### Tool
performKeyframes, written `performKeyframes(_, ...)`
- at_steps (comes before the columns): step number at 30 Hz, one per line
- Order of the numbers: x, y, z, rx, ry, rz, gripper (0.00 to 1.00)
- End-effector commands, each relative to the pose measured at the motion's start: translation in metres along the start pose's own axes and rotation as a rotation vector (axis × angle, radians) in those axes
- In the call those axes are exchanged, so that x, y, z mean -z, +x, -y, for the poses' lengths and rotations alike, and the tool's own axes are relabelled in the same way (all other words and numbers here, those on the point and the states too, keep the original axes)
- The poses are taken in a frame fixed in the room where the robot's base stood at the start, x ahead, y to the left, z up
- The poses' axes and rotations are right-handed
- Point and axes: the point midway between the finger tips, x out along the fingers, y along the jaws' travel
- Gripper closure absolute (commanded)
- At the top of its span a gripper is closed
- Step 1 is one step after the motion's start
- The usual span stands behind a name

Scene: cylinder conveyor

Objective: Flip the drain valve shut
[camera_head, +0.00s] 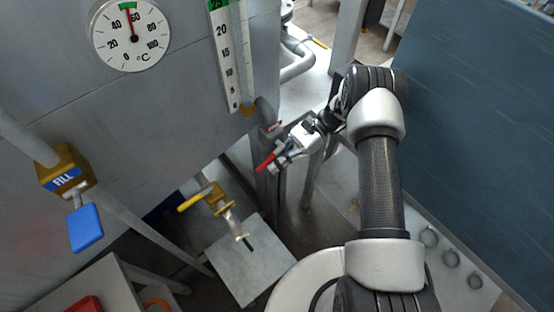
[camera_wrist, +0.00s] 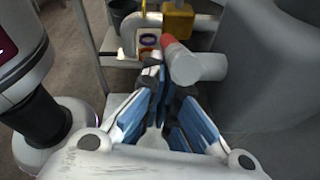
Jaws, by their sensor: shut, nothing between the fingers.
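A brass valve (camera_head: 215,203) with a yellow lever (camera_head: 194,199) sits low under the tank, left of centre in the head view. Its lever points left, and a spout runs down from it. No label shows on it; it looks like the drain valve. A brass block (camera_wrist: 178,20) at the top of the wrist view seems to be the same valve, partly cut off. My gripper (camera_head: 268,164) is shut and empty, up and right of the valve and apart from it. Its closed fingers (camera_wrist: 158,112) show in the wrist view.
The tank wall (camera_head: 190,110) carries a round dial (camera_head: 130,36) and a level scale (camera_head: 226,55). A FILL valve with a blue handle (camera_head: 86,227) is at left. A red-ended grey stub (camera_wrist: 182,66) lies near my fingertips. A grey plate (camera_head: 245,275) lies below the spout.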

Motion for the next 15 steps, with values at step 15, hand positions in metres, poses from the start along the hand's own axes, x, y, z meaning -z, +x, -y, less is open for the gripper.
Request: performKeyframes(15,-0.0024,0.0061,-0.0072,-0.012,0.004,0.055,1.00)
